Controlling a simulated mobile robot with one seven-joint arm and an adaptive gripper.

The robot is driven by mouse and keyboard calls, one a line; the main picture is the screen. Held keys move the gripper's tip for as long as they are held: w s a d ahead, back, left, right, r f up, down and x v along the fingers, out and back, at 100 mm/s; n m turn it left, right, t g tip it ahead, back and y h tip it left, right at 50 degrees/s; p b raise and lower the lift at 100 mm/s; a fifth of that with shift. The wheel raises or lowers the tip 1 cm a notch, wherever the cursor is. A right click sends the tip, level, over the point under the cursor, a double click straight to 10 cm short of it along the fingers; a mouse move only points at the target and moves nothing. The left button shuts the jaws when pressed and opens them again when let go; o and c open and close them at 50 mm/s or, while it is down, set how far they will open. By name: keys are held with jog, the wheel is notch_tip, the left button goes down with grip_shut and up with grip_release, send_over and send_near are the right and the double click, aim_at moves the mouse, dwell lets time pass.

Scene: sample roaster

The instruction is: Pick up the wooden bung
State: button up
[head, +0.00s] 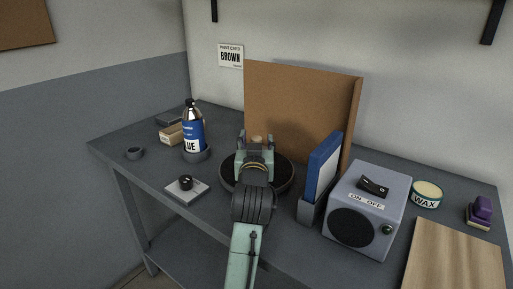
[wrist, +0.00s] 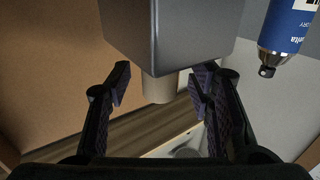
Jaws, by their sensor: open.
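The wooden bung (wrist: 157,88) is a short tan cylinder on a grey block (wrist: 170,40) in the wrist view, where the bottle appears upside down. My gripper (wrist: 160,80) is open, with one finger on each side of the bung and a gap to both. In the head view my gripper (head: 256,145) is over a dark round plate (head: 286,183), in front of a brown board. A small tan top, likely the bung (head: 256,138), shows between its fingers. My gripper and arm hide the grey block there.
A blue-labelled bottle (head: 192,132) stands in a round holder to the left. A small knob unit (head: 186,188) is at front left. A blue folder (head: 322,168) and a grey switch box (head: 368,208) stand close on the right. The brown board (head: 295,105) rises behind.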

jog(key=shift+c, duration=0.3)
grip_shut()
dwell(0.4)
